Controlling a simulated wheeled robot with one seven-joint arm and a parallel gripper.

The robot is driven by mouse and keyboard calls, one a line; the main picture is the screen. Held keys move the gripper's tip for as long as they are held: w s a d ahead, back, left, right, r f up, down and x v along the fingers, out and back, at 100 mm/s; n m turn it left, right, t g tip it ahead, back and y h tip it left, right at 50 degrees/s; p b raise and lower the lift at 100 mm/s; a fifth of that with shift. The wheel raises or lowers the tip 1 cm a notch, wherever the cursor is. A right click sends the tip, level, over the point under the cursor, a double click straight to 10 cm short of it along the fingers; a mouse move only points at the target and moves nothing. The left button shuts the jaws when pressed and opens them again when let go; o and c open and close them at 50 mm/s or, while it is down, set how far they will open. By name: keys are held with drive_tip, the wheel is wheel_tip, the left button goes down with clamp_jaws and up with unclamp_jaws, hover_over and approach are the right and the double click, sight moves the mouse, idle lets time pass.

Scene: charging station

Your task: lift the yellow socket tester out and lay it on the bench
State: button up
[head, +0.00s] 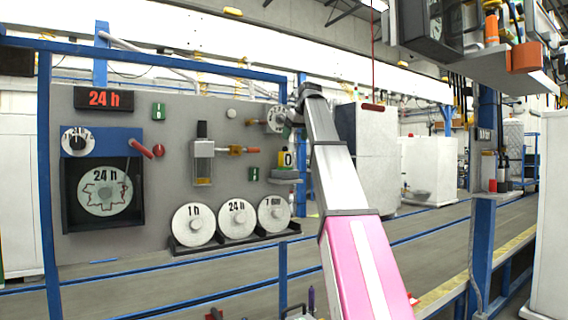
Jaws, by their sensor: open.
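A small yellow block with a dark round mark (286,159), probably the yellow socket tester, is at the right edge of the grey upright panel, just above a small grey ledge (285,178). Whether it is plugged into something cannot be made out. My gripper (291,117) is small in the head view, at the far end of my pink and grey arm, above the yellow block and apart from it. It is open, and nothing shows between its fingers. My arm passes close to the block's right side. I cannot make out a bench clearly.
Three white discs (236,220) stand on a dark low rack. Blue rails (46,180) frame the panel. A blue post with a shelf (484,230) stands right of my arm.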

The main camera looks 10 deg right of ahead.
sight(286, 156)
drive_tip(key=x, duration=0.5)
drive_tip(key=shift+f, duration=0.15)
drive_tip(key=shift+a+x, duration=0.2)
drive_tip(key=shift+x, duration=1.1)
drive_tip(key=shift+a+x, duration=0.2)
drive_tip(key=shift+x, duration=1.15)
drive_tip(key=shift+r, duration=0.2)
drive_tip(key=c, duration=1.1)
